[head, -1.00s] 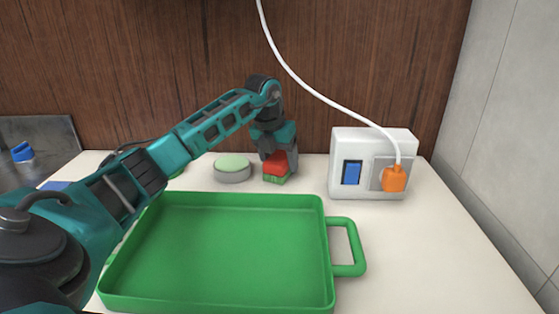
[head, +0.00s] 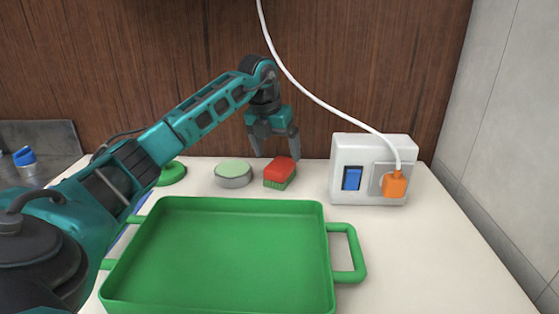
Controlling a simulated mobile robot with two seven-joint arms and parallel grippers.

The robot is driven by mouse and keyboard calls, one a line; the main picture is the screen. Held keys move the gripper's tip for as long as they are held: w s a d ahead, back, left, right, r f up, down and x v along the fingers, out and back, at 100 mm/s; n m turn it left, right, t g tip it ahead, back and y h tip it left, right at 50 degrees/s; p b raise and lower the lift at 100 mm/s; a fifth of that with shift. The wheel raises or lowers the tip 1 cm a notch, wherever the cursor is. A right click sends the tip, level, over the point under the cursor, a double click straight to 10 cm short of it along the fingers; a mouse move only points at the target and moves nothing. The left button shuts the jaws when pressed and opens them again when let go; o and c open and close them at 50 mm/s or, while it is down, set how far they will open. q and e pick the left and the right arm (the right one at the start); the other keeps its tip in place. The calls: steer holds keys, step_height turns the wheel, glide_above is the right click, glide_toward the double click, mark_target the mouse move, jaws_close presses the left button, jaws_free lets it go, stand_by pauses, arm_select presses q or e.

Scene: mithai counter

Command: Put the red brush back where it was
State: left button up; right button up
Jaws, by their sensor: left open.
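The red brush (head: 281,170) has a red top and green bristles. It stands bristles down on the white counter, behind the green tray and between a round grey dish and the white switch box. My left gripper (head: 275,152) is open and empty, above and just behind the brush, with its fingers pointing down. One fingertip overlaps the back of the brush in the picture; I cannot tell whether they touch. My right gripper is not in the view.
The green tray (head: 330,255) with side handles fills the front. The round dish (head: 234,182) with a pale green top is left of the brush. The switch box (head: 347,143) with an orange plug (head: 394,184) is to the right. A white cable hangs down. The counter's right side is clear.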

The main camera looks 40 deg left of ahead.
mark_target(271, 168)
arm_select(q)
steer(key=v, duration=0.6)
steer(key=shift+r+p, duration=0.3)
steer(key=shift+p, duration=0.05)
